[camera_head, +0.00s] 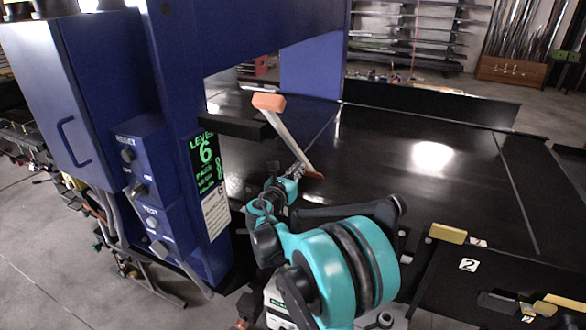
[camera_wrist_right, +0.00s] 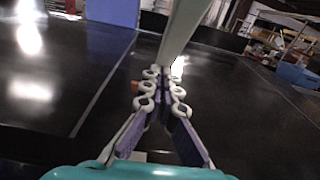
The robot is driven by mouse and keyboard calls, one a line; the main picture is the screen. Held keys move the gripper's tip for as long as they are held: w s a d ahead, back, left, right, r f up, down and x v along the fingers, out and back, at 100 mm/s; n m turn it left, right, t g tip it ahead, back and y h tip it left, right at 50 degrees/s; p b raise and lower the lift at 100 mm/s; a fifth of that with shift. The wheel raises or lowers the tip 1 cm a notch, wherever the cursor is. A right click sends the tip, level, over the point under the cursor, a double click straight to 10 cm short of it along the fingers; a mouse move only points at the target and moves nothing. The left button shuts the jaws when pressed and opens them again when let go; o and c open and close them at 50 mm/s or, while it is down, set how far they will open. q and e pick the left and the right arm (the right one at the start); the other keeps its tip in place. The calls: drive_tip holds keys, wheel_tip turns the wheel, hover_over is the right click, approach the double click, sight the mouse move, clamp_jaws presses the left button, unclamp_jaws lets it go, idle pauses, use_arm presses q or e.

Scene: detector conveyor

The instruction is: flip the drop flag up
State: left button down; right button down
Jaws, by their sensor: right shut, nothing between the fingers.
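The drop flag (camera_head: 290,133) is a pale grey bar with an orange block at its upper end and a smaller orange-brown piece at its lower end. It is tilted, running down to the right beside the blue detector frame. My right gripper (camera_head: 297,166) is at the bar's lower part, shut and empty. In the right wrist view the bar (camera_wrist_right: 187,30) comes down from the top to the closed fingertips (camera_wrist_right: 163,73). I cannot tell whether they touch it. My left gripper is not in view.
The blue detector housing (camera_head: 168,60), with knobs and a green "LEVEL 6" display (camera_head: 205,150), stands close on the left. The black conveyor belt (camera_head: 400,150) lies beyond the arm, mostly clear.

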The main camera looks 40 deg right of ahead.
drive_tip(key=shift+s+a+f+y+p, duration=0.35)
drive_tip(key=shift+s+a+f+y, duration=0.2)
drive_tip(key=shift+a, duration=0.2)
drive_tip(key=shift+w, duration=0.1)
drive_tip(key=s+f+v, duration=0.1)
drive_tip(key=v, duration=0.9)
drive_tip(key=p+x, duration=0.1)
drive_tip(key=x, duration=1)
drive_tip(key=shift+d+f, duration=0.1)
